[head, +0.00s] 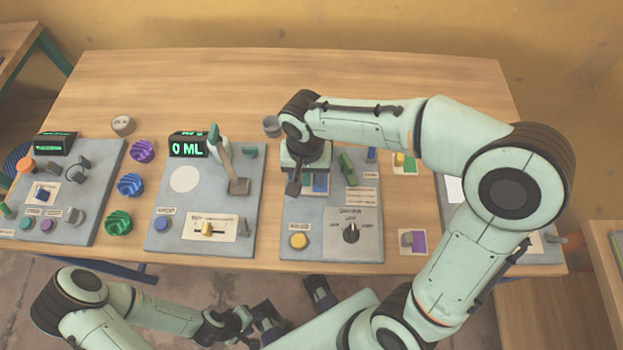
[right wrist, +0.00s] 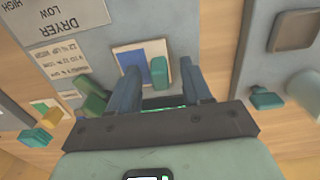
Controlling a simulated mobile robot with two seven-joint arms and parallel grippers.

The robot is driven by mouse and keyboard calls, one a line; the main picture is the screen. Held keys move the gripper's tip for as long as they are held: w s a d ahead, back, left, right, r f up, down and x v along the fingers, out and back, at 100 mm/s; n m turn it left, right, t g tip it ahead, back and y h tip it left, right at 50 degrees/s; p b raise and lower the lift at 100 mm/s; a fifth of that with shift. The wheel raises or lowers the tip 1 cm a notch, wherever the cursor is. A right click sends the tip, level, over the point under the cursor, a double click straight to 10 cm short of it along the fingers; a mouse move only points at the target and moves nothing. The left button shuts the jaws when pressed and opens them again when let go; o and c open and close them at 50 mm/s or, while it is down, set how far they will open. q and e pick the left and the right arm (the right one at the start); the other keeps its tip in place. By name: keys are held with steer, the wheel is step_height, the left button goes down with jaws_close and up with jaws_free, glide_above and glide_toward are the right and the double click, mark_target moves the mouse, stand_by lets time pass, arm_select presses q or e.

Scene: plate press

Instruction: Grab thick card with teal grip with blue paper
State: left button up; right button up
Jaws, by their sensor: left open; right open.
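The card with blue paper (head: 320,184) lies on the dryer panel, partly hidden by my right gripper in the head view. In the right wrist view the card (right wrist: 127,56) is pale with a blue patch, and its upright teal-green grip (right wrist: 159,72) stands on it. My right gripper (right wrist: 161,82) is open above the panel, one finger to each side of the grip in the picture; I cannot tell how deep the fingers reach. They do not visibly touch it. My left gripper (head: 258,322) is open and empty, low in front of the table.
The dryer panel (head: 340,195) carries a yellow button (head: 299,241), a black dial (head: 351,232) and a green lever (head: 347,167). Other cards lie to the right, one green and yellow (head: 410,168), one purple (head: 418,241). The 0 ML panel (head: 200,232) stands left. The table's back is clear.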

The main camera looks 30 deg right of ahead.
steer(key=shift+f, duration=0.2)
jaws_close()
